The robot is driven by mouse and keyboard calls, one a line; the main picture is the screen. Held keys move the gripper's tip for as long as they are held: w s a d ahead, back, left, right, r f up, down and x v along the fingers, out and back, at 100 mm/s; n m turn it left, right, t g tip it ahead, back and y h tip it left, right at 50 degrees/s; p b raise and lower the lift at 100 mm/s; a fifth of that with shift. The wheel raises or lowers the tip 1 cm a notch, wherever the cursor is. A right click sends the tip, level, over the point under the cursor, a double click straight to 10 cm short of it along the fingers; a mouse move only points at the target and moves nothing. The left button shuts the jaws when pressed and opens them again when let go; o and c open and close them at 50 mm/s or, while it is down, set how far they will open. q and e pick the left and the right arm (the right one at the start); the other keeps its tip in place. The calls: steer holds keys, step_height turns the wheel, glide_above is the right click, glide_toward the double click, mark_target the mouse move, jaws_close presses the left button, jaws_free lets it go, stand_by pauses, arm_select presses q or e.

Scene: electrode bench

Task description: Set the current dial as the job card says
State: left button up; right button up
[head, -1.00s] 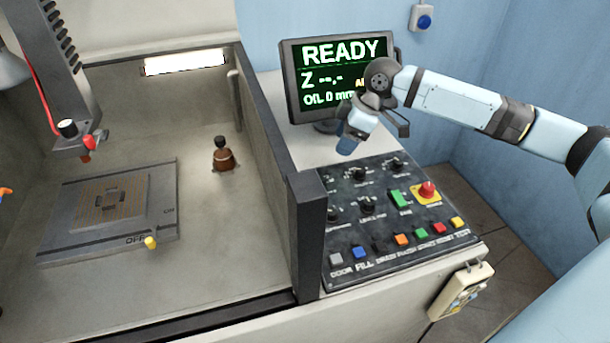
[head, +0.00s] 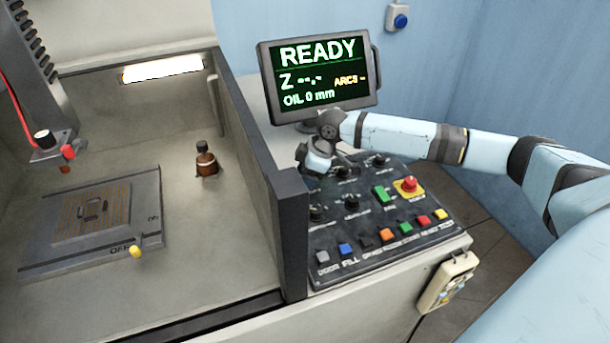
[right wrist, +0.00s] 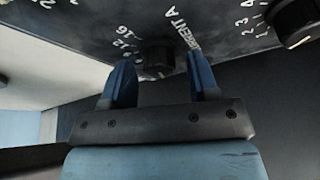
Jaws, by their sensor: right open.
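The current dial (right wrist: 157,56) is a dark round knob on the black panel, with "CURRENT A" and numbers such as 9, 12 and 16 printed by it in the right wrist view. Its pointer is too dark to read. My right gripper (right wrist: 158,82) is open, with its blue fingers on either side of the dial's near part; I cannot tell if they touch it. In the head view the right gripper (head: 312,170) is over the panel's far left corner and hides the dial. My left gripper is not in view. I see no job card.
The control panel (head: 375,232) has other knobs, a green switch (head: 382,194), a red stop button (head: 408,184) and a row of coloured buttons. The screen (head: 320,75) behind reads READY. The tank's dark wall (head: 292,230) stands close left of the panel. A brown bottle (head: 206,160) stands inside.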

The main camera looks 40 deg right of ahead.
steer(key=shift+f, duration=0.15)
steer(key=shift+c, duration=0.5)
steer(key=c, duration=0.8)
steer(key=shift+r+m+p, duration=0.25)
steer(key=shift+m+p, duration=0.15)
steer(key=shift+p, duration=0.55)
steer(key=m+t+h+p, duration=0.1)
steer(key=m+p, duration=0.2)
steer(key=p, duration=0.3)
steer(key=shift+a+m, duration=0.15)
steer(key=shift+m, duration=0.15)
steer(key=shift+m+h+p, duration=0.3)
steer(key=shift+m+p, duration=0.2)
steer(key=shift+p, duration=0.25)
steer(key=shift+f, duration=0.15)
steer(key=shift+m+p, duration=0.3)
steer(key=shift+t, duration=0.3)
